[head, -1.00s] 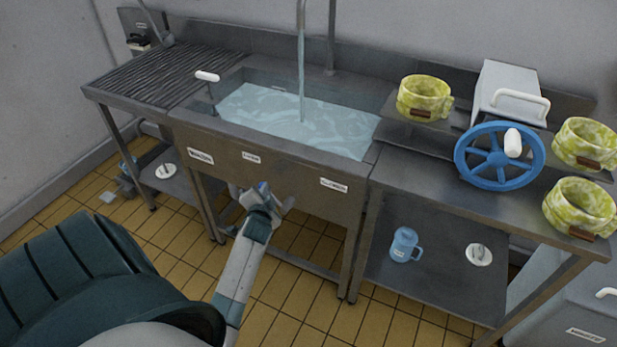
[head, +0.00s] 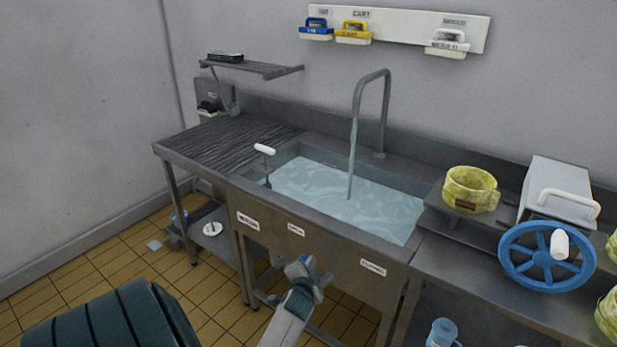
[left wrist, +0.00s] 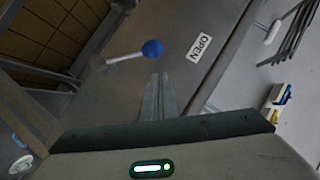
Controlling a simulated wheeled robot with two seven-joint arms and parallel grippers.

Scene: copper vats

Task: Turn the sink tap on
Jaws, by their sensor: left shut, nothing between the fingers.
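The sink tap (head: 371,95) is a grey gooseneck at the back of the steel sink (head: 330,235). A stream of water (head: 351,165) runs from its spout into the basin, which holds water. A lever with a blue ball knob (left wrist: 152,48) shows in the left wrist view, near a label reading OPEN (left wrist: 199,47). My left gripper (head: 303,268) is in front of the sink's front panel. Its fingers (left wrist: 158,82) are shut and empty, and the knob appears just beyond their tips; I cannot tell whether they touch the lever. My right gripper is out of view.
A ribbed drainboard (head: 225,142) adjoins the sink on the left. On the right are a yellow-green pot (head: 470,190) and a blue handwheel (head: 545,258). A blue jug (head: 442,333) is low at right. Brushes (head: 353,32) hang on a wall rail. Tiled floor (head: 125,285) shows at left.

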